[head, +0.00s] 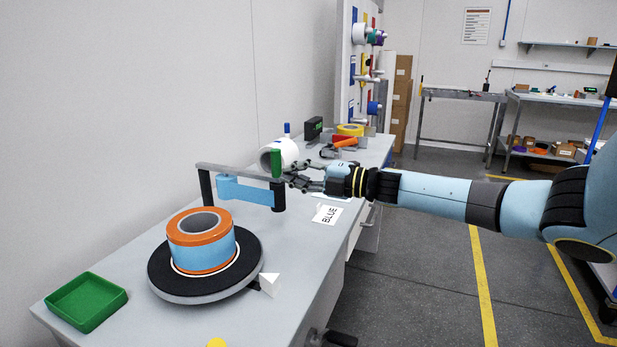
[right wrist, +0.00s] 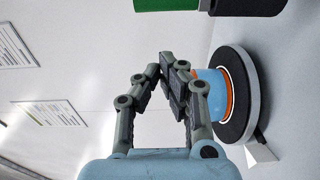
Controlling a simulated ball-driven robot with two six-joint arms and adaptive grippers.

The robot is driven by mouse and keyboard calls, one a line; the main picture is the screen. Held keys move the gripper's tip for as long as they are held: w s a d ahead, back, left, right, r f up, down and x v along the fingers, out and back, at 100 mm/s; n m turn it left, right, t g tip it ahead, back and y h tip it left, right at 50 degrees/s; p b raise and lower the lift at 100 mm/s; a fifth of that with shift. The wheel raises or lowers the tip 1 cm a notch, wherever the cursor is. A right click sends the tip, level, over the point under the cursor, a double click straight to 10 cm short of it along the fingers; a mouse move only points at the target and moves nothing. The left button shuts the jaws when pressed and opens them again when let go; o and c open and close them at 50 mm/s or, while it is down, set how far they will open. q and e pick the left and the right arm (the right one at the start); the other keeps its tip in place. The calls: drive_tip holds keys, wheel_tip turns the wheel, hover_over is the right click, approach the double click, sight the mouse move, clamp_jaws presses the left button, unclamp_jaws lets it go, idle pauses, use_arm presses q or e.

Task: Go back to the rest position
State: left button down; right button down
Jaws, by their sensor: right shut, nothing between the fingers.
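My right gripper (head: 290,178) reaches in from the right over the bench, at the far end of my blue arm. Its fingers are shut and empty, close behind the green upright handle (head: 276,163) of a blue crank arm (head: 245,192); I cannot tell whether they touch it. In the right wrist view the gripper's fingertips (right wrist: 168,62) are together, with the turntable (right wrist: 243,110) to their right. My left gripper is not in view.
On the bench, an orange and blue roll (head: 203,256) sits on the black turntable (head: 160,285). The floor right of the bench is clear.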

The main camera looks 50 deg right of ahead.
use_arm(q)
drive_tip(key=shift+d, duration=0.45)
use_arm(e)
drive_tip(key=v, duration=0.3)
drive_tip(key=shift+s+r, duration=0.15)
drive_tip(key=shift+s, duration=0.1)
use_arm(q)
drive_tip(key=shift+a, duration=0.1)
use_arm(e)
drive_tip(key=shift+a, duration=0.1)
